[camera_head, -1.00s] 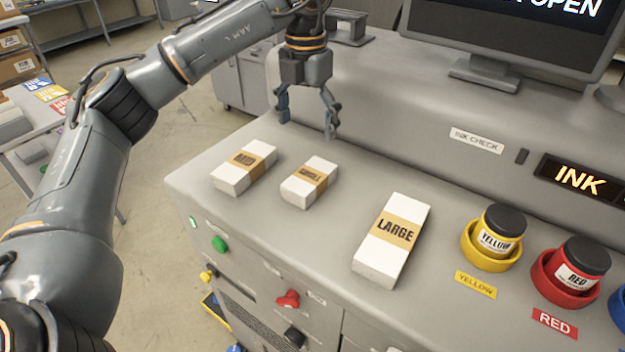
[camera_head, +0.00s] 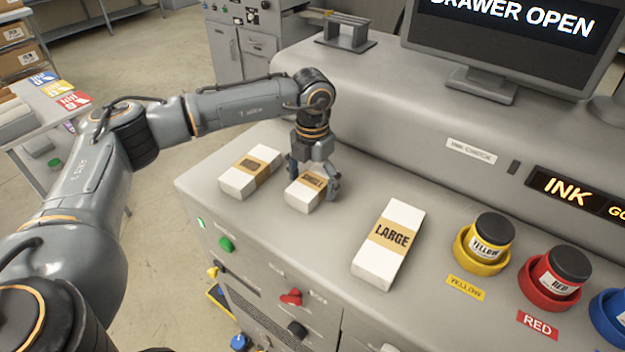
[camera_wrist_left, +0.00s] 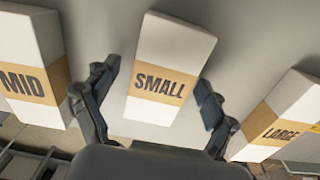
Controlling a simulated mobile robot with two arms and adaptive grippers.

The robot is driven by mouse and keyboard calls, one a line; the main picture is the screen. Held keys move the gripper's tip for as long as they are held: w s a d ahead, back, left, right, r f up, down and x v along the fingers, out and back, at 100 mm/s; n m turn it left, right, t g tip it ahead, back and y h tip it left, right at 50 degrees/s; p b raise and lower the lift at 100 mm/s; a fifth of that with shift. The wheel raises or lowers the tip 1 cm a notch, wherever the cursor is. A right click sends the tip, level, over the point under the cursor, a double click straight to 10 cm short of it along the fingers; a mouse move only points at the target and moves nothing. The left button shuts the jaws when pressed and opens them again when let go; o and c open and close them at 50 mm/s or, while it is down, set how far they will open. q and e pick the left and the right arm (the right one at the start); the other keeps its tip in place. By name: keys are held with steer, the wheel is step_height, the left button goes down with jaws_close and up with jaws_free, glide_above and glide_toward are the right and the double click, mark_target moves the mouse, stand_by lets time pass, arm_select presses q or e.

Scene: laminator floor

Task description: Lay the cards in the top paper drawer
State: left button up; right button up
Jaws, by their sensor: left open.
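Three white card stacks with tan bands lie on the grey machine top (camera_head: 330,235). They are the MID stack (camera_head: 238,182), the SMALL stack (camera_head: 298,197) and the LARGE stack (camera_head: 376,266). My left gripper (camera_head: 314,193) is open and low at the SMALL stack. In the left wrist view, the SMALL stack (camera_wrist_left: 160,105) lies between the two spread fingers (camera_wrist_left: 152,108), with gaps on both sides. The MID stack (camera_wrist_left: 15,60) is on the left there and the LARGE stack (camera_wrist_left: 272,128) on the right. A paper drawer cannot be made out. My right gripper is not in view.
Yellow (camera_head: 480,245), red (camera_head: 553,278) and blue ink pots stand in holders at the right. A monitor (camera_head: 510,40) reading "DRAWER OPEN" stands behind. Knobs, including a red one (camera_head: 291,297), stick out of the front panel.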

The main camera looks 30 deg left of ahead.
arm_select(q)
steer(key=shift+c, duration=0.8)
steer(key=c, duration=1.2)
steer(key=shift+c, duration=0.2)
